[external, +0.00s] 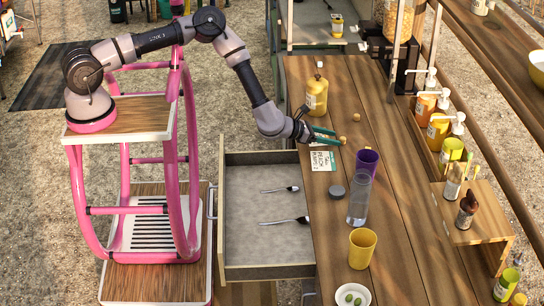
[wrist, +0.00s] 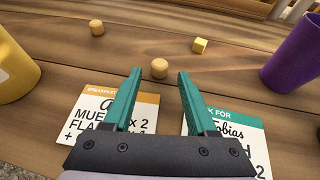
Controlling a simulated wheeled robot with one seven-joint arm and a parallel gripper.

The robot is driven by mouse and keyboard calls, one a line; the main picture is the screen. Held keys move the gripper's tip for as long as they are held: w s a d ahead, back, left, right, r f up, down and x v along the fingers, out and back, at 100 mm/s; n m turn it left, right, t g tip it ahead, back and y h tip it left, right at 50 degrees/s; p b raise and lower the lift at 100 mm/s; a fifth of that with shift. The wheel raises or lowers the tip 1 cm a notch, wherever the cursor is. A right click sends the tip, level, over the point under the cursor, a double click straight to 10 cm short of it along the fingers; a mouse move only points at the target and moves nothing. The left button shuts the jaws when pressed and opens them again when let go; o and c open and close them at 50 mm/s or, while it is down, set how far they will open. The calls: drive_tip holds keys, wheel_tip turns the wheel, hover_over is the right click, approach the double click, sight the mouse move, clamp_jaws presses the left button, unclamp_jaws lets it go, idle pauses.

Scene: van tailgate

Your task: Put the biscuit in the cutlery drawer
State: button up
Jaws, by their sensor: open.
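My gripper (external: 325,134) is open and empty, low over the wooden counter; its teal fingers (wrist: 158,100) show in the wrist view. A small round tan piece (wrist: 159,68), perhaps the biscuit, lies just beyond and between the fingertips; it also shows in the external view (external: 343,140). A similar tan piece (wrist: 96,27) lies farther off to the left, also in the external view (external: 357,117). I cannot tell for sure which is the biscuit. The cutlery drawer (external: 221,225) is pulled open below the arm, with two pieces of cutlery on its grey floor.
Two printed cards (wrist: 120,105) lie under the fingers. A yellow bottle (external: 316,95), purple cup (external: 367,160), clear glass (external: 358,200), dark lid (external: 336,192) and yellow cup (external: 362,250) stand around. The drawer has much bare room.

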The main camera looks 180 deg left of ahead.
drive_tip(key=v, duration=0.9)
drive_tip(key=shift+d, duration=0.3)
drive_tip(key=shift+w+r, duration=0.1)
drive_tip(key=shift+w, duration=0.05)
